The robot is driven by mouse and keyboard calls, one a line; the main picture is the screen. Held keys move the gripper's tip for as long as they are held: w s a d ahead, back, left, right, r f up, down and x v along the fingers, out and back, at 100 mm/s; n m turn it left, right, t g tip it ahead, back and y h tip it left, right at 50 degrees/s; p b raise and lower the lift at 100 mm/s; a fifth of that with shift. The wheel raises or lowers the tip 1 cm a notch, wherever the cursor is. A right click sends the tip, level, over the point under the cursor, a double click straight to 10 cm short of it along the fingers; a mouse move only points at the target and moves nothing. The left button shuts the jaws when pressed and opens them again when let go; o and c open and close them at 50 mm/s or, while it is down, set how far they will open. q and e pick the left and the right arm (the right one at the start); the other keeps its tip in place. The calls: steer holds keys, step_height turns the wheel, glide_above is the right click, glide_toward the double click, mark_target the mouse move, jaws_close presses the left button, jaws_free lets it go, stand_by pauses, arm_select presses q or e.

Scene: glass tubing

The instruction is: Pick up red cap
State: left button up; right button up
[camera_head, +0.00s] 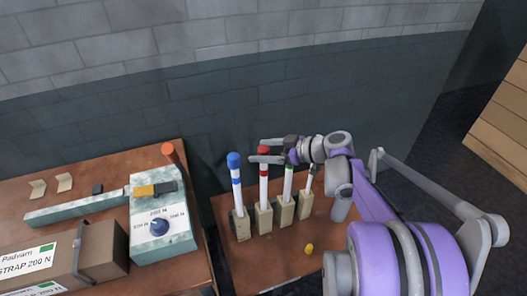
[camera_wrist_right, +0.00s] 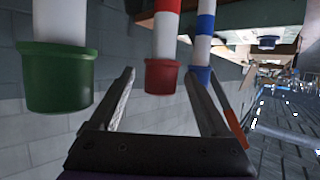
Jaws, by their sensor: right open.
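The red cap (camera_head: 263,149) sits on top of a white tube (camera_head: 264,185) that stands upright in a wooden block. In the right wrist view, which is upside down, the red cap (camera_wrist_right: 163,77) shows between the finger ends with gaps on both sides. My right gripper (camera_head: 258,150) reaches in from the right at cap height, with one finger on each side of the red cap. It is open and empty; contact with the cap is not visible. My left gripper is not in view.
A blue-capped tube (camera_head: 233,160) stands left of the red one, a green-capped tube (camera_head: 289,160) to its right under my gripper. A small yellow piece (camera_head: 309,248) lies on the table (camera_head: 270,262). A grey dial machine (camera_head: 165,245) stands at left.

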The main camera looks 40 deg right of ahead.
mark_target(265, 149)
jaws_close()
stand_by(0.4)
step_height(265, 149, up, 10)
steer(key=shift+f+p, duration=0.1)
steer(key=shift+p, duration=0.45)
steer(key=shift+s, duration=0.15)
